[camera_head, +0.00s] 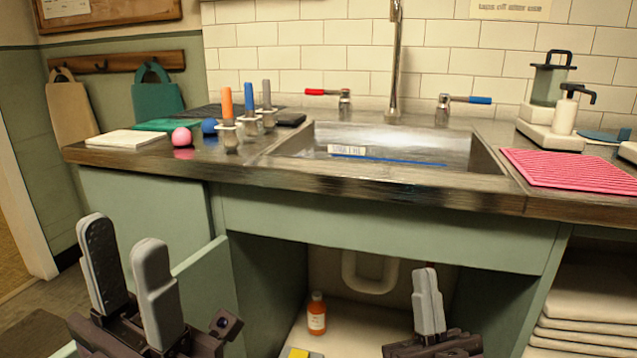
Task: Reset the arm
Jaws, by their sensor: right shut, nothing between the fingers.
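My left gripper (124,238) is at the lower left, in front of the cabinet. Its two grey fingers point up and stand apart, with nothing between them. My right gripper (428,275) is at the lower middle right, in front of the open space under the sink. Its fingers point up and are pressed together, holding nothing. Both grippers appear below the counter edge and touch no object that I can see. The lower parts of both arms are cut off by the bottom of the picture.
A cabinet door (207,285) stands open near my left gripper. An orange bottle (317,314) stands under the sink.

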